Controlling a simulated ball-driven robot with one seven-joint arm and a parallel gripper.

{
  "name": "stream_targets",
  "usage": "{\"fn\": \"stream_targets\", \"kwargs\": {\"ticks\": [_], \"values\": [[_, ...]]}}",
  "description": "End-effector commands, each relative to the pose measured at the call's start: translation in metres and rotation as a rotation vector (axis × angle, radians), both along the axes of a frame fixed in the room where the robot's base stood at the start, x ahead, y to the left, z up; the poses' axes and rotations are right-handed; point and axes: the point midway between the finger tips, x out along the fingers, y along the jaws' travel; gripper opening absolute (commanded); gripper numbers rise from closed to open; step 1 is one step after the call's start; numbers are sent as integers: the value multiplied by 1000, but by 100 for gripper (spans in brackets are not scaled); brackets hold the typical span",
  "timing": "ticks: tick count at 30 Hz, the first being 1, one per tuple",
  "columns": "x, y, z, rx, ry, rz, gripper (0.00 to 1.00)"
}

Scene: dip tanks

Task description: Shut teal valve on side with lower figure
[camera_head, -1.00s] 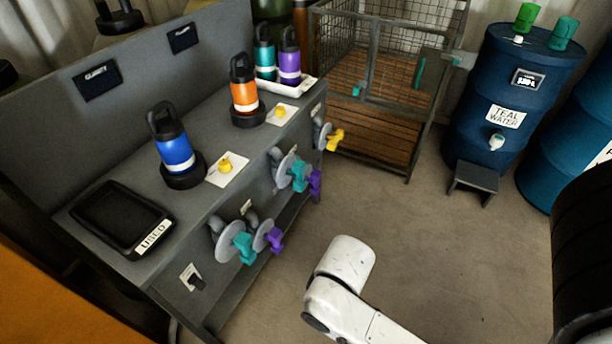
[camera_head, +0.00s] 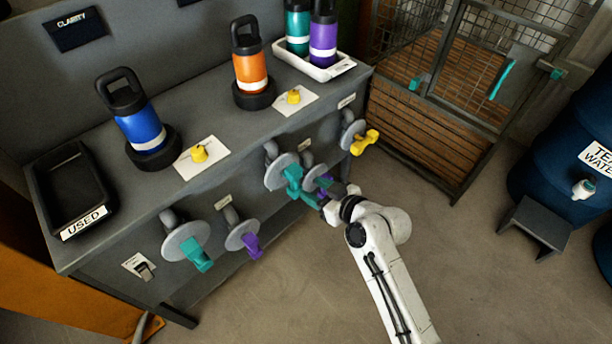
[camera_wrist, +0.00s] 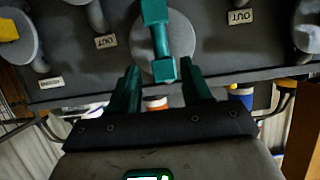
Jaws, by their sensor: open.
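Two teal valves are on the bench front. The left teal valve (camera_head: 197,255) has a teal handle on a grey disc. The right teal valve (camera_head: 292,176) also shows in the wrist view (camera_wrist: 155,12), its handle pointing down the picture. My gripper (camera_head: 317,200) is at the right teal valve. In the wrist view my gripper (camera_wrist: 163,83) is open, its two teal fingers either side of the handle's near end; contact is not clear. A dark clarity display (camera_head: 73,28) hangs above the left side; its figure is unreadable. The right display is almost cut off.
A purple valve (camera_head: 325,183) is close beside my gripper, partly hidden. Another purple valve (camera_head: 252,245) and a yellow valve (camera_head: 365,142) also stick out. Blue (camera_head: 140,125) and orange (camera_head: 250,70) bottles stand on the bench. Open floor lies in front; a cage (camera_head: 420,120) stands right.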

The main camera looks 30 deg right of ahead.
Motion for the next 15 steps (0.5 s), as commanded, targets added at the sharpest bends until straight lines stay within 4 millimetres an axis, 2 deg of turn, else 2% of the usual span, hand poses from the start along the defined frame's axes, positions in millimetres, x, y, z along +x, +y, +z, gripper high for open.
{"fn": "stream_targets", "kwargs": {"ticks": [9,15], "values": [[51,17,-23,-1,3,1,49],[70,23,-31,-1,3,1,49]]}}
